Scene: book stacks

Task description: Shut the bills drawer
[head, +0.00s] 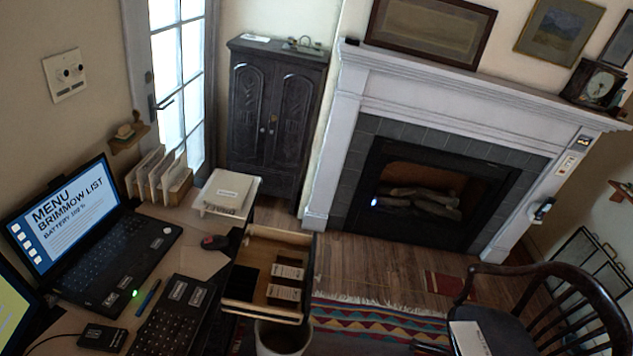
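An open wooden drawer (279,237) sticks out from the right side of the desk (190,219). It holds a dark item and several small dark packets with pale labels (285,271). I cannot read any writing that marks it as the bills drawer, and its outer front face is hidden from this angle. My gripper is not in view, so I cannot see where it is relative to the drawer.
A bin (283,338) stands just below the drawer. A laptop (85,240), keyboard (173,318), mouse (214,242) and white tray (227,192) crowd the desk. A dark chair (500,325) stands at the lower right. Wooden floor (385,262) beyond the drawer is clear.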

